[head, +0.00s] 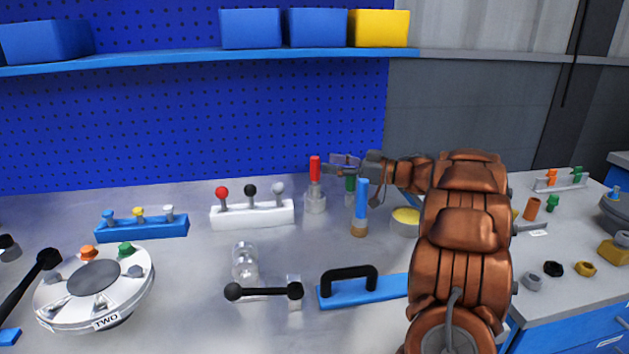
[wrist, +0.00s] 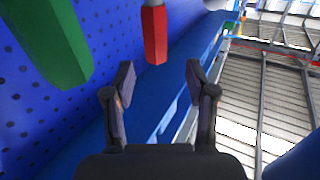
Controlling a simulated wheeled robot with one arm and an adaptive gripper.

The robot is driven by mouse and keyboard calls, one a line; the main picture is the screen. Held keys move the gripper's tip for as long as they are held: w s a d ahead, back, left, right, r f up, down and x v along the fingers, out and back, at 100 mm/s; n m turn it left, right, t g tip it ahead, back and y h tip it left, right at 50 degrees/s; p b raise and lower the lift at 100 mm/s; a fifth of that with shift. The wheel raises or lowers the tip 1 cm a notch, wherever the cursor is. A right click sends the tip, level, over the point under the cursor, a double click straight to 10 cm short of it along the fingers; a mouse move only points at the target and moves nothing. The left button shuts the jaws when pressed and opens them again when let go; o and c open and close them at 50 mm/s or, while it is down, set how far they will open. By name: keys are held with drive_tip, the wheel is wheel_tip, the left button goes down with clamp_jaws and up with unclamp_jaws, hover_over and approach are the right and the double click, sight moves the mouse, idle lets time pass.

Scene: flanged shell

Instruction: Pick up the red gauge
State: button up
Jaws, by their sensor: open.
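The red gauge (head: 314,168) has a red upper part and stands upright in a round grey base (head: 315,202) on the bench. In the wrist view its red end (wrist: 154,35) shows beyond my fingertips, roughly between their lines. My gripper (head: 334,164) is just right of the red gauge in the head view, at about the height of its red part. In the wrist view my gripper (wrist: 160,77) is open, with nothing between its fingers. Whether a fingertip touches the gauge cannot be told from the head view.
A green gauge (head: 350,183) stands behind a blue gauge (head: 361,198), both close by; the green one (wrist: 48,40) shows large in the wrist view. A white block with ball-topped levers (head: 252,215) is to the left. A blue pegboard (head: 200,130) rises behind.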

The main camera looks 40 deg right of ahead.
sight(314, 161)
drive_tip(key=shift+f+x, duration=0.2)
drive_tip(key=shift+x, duration=2.7)
drive_tip(key=shift+w+d, duration=0.1)
drive_tip(key=shift+d, duration=0.1)
clamp_jaws()
